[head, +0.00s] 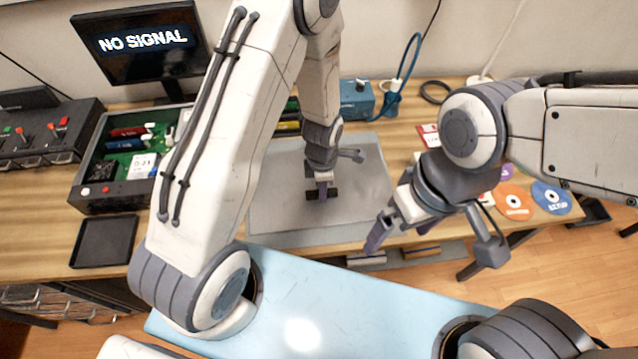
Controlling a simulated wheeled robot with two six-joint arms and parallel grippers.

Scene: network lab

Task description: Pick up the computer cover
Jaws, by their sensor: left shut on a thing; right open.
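The computer cover (275,195) appears to be the flat grey panel lying on the wooden table, with a small dark handle (309,195) near its middle. My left gripper (322,191) reaches down over it and is shut on this handle. My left arm hides part of the panel's back and left side. The open computer case (88,200), with a green board and coloured parts inside, stands to the left of the panel. My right gripper (385,228) is open and empty near the panel's right front corner.
A black tray (104,242) lies in front of the case. A monitor (145,45) reading "NO SIGNAL" and a switch box (45,135) stand at the left. A blue box (356,99) with a cable is behind the panel. Discs (551,198) lie at the right.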

